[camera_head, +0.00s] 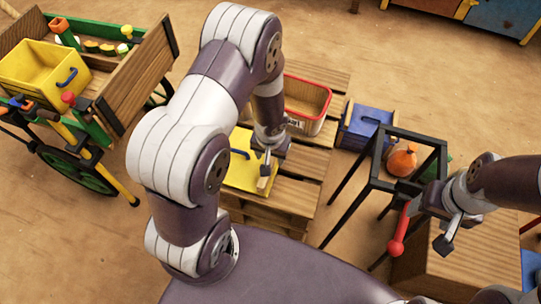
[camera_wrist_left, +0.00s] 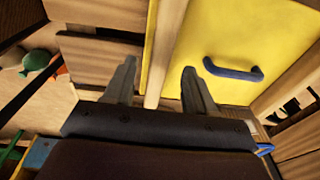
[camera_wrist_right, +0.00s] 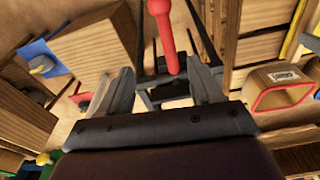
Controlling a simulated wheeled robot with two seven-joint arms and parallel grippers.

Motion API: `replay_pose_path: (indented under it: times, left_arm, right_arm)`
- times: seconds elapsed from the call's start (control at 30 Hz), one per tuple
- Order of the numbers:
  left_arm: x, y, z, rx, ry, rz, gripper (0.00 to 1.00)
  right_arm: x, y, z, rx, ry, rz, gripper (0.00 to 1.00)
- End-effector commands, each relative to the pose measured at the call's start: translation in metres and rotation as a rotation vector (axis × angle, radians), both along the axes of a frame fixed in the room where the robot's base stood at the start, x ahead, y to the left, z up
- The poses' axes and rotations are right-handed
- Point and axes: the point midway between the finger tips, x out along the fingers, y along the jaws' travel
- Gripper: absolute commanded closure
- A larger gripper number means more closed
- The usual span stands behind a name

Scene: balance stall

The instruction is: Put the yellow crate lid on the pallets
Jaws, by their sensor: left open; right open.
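The yellow crate lid (camera_head: 238,177), a flat board with a blue handle (camera_head: 240,153), appears to lie flat on the wooden pallets (camera_head: 297,190), partly hidden behind my left arm. My left gripper (camera_head: 265,180) is open and empty over the lid's right edge. In the left wrist view the lid (camera_wrist_left: 215,40) and its blue handle (camera_wrist_left: 233,70) are beyond the fingertips (camera_wrist_left: 158,75), with the lid edge and a pale wooden strip between them. My right gripper (camera_head: 449,228) is open near a red-knobbed lever (camera_head: 397,240), away from the lid.
A wooden basket with a red rim (camera_head: 307,100) stands on the pallets behind the lid. A blue box (camera_head: 365,125) and a black frame stand (camera_head: 375,165) are to the right. A cart with a yellow crate (camera_head: 42,75) is at the left. A wooden box (camera_head: 465,260) is at the lower right.

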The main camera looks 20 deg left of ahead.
Motion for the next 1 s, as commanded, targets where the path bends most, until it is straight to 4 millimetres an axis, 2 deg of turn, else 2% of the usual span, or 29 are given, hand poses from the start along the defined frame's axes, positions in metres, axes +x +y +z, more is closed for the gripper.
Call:
replay_pose_path:
  times: [0.03,0.1,0.2,0.37,0.43,0.53,0.6,0.63,0.7,0.77,1.0]
  left_arm:
    - [-0.001,-0.001,0.023,0.0,-0.001,-0.001,0.44]
    - [-0.004,-0.002,0.042,0.0,-0.001,0.0,0.44]
    - [-0.007,-0.003,0.063,0.001,0.001,-0.001,0.44]
    - [-0.009,-0.004,0.084,0.002,-0.002,-0.003,0.44]
    - [-0.012,-0.004,0.109,0.01,-0.008,-0.014,0.44]
    - [-0.035,-0.006,0.165,0.01,-0.009,-0.056,0.44]
    - [-0.057,-0.011,0.193,-0.007,-0.004,-0.091,0.44]
    - [-0.066,-0.013,0.201,-0.017,-0.001,-0.104,0.44]
    - [-0.079,-0.017,0.213,-0.035,0.0,-0.127,0.44]
    - [-0.084,-0.019,0.215,-0.041,0.004,-0.137,0.44]
    - [-0.084,-0.019,0.215,-0.041,0.006,-0.138,0.44]
  right_arm:
    - [0.0,0.0,0.016,0.0,0.0,0.0,0.35]
    - [0.0,0.0,0.026,0.0,-0.001,0.0,0.35]
    - [0.0,0.0,0.036,0.0,-0.001,0.0,0.35]
    - [0.0,0.0,0.044,0.0,0.0,0.0,0.35]
    - [0.0,0.0,0.044,0.0,0.0,0.0,0.35]
    - [0.0,0.0,0.043,0.0,0.0,0.0,0.35]
    - [0.0,0.0,0.043,0.0,0.0,0.0,0.35]
    - [0.0,0.0,0.042,0.0,0.0,0.0,0.35]
    - [0.0,0.0,0.042,0.0,0.0,0.0,0.35]
    - [0.0,0.0,0.042,0.0,0.0,0.0,0.35]
    - [0.0,0.0,0.043,0.0,0.0,0.0,0.35]
